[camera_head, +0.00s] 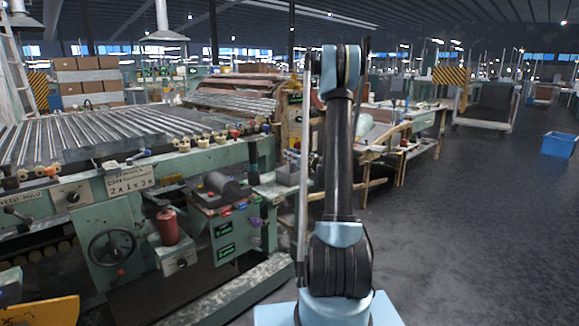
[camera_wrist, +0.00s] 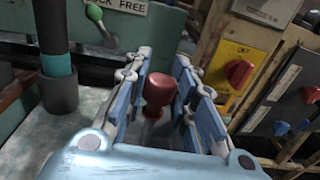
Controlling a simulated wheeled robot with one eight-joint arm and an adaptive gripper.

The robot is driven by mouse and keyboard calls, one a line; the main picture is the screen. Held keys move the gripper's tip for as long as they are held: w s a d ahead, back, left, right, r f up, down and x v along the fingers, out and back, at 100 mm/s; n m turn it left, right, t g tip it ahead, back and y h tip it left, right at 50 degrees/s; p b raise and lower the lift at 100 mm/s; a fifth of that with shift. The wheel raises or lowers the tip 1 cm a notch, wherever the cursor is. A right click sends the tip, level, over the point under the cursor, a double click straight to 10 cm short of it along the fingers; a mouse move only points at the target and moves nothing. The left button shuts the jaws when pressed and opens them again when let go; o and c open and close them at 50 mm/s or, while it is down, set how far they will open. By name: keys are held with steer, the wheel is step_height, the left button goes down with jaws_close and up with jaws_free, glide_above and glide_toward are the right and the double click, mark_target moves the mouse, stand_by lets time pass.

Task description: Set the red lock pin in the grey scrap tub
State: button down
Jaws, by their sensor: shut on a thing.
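The red lock pin (camera_wrist: 158,88) shows in the wrist view, its rounded red head between the two blue-grey fingers of my gripper (camera_wrist: 161,70). In the head view my arm stands up in the middle, and the gripper and pin cannot be made out.
A green-knobbed lever (camera_wrist: 94,13) sits beside a "FREE" label. Red rotary switches on yellow (camera_wrist: 239,73) and dark plates are close on the right. The roller machine (camera_head: 120,135) fills the left; a wooden bench (camera_head: 400,150) stands behind my arm. Floor on the right is open before a blue bin (camera_head: 558,145).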

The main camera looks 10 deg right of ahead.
mark_target(291, 163)
steer(key=shift+f, duration=2)
steer(key=c, duration=1.3)
jaws_free()
steer(key=shift+c, duration=0.2)
